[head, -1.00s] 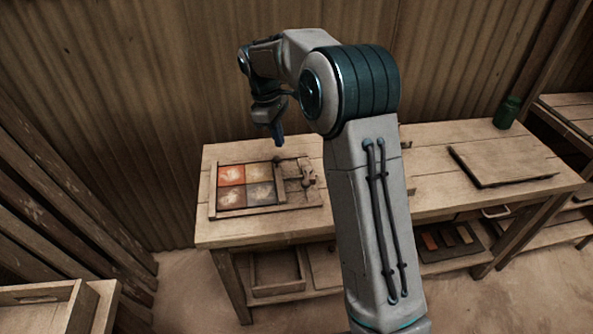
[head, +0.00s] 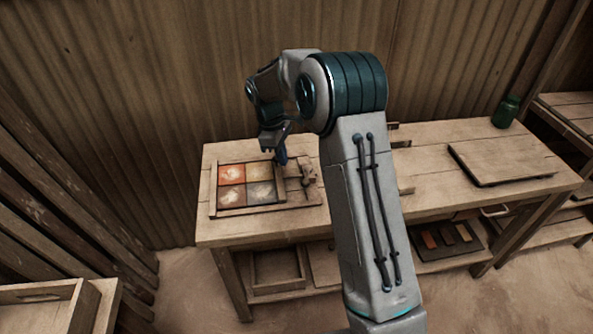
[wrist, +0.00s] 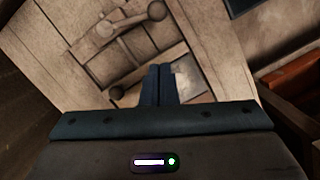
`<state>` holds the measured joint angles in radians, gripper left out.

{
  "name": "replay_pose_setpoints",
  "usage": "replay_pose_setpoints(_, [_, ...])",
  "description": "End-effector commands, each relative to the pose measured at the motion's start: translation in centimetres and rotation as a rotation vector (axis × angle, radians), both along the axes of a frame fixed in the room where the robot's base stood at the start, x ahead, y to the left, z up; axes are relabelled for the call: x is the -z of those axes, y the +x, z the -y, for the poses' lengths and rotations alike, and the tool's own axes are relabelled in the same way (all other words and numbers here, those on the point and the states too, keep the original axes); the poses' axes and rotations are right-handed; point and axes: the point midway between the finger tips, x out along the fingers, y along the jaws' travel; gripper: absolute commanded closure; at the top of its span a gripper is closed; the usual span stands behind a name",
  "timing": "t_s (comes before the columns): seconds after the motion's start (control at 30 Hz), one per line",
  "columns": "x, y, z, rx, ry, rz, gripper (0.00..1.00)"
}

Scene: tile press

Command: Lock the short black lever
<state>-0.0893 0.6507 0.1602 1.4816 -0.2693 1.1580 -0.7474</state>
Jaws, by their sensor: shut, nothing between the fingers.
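The wooden bench (head: 430,147) has a flat board (head: 503,162) and a green jar (head: 506,112) on its right. A shelf below holds an empty tray (head: 277,272). A corrugated wall stands behind. Bench top left of the frame is narrow.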

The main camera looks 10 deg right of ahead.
Motion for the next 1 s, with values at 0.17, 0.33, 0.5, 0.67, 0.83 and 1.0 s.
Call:
replay_pose_setpoints(0.17, [3.4, -0.5, 0.8, 0.000, -0.001, -0.004, 1.00])
replay_pose_setpoints(0.33, [4.3, -1.5, 2.9, 0.001, -0.001, 0.000, 1.00])
replay_pose_setpoints(0.5, [4.9, -1.9, 3.6, -0.001, 0.000, 0.001, 1.00])
replay_pose_setpoints(0.67, [5.0, -1.9, 3.7, -0.001, 0.001, 0.001, 1.00])
replay_pose_setpoints(0.83, [5.0, -1.9, 3.7, -0.001, 0.000, 0.001, 1.00])
replay_pose_setpoints(1.0, [5.0, -2.0, 3.3, -0.026, 0.000, 0.001, 1.00])
